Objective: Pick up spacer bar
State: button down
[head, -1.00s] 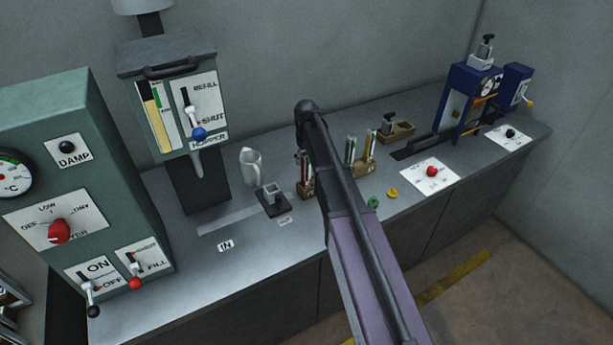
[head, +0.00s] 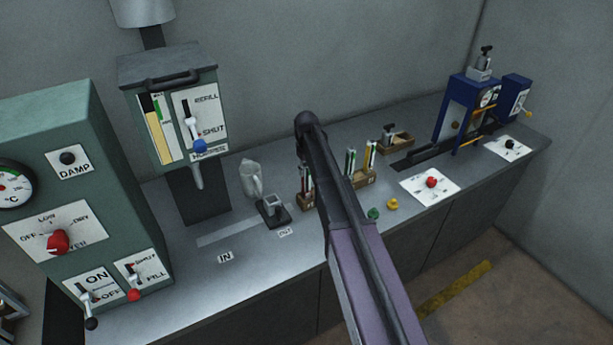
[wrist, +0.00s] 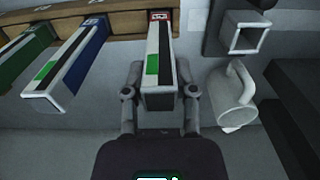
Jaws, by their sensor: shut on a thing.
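My gripper (wrist: 161,72) is shut on a bar, the spacer bar (wrist: 159,55), in the wrist view, with one finger on each side near its close end. The bar is pale with a black stripe and a green mark. Its far end meets the wooden rack (wrist: 115,24) by a red-edged label; I cannot tell whether it is still seated there. A blue-sided bar (wrist: 78,66) and a green-sided bar (wrist: 27,55) stand to its left, apart from my gripper. In the head view my arm hides the gripper.
A pale jug (wrist: 233,100) and a square hollow fixture (wrist: 246,36) are close to the right of my gripper. In the head view, another rack of bars (head: 362,178) is right of my arm, with a white dial plate (head: 430,186) beyond.

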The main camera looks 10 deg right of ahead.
jog(key=shift+r, duration=0.15)
notch_tip(320, 180, up, 10)
jog(key=p, duration=1)
jog(key=shift+s+f, duration=0.1)
jog(key=shift+f, duration=0.1)
dwell(0.4)
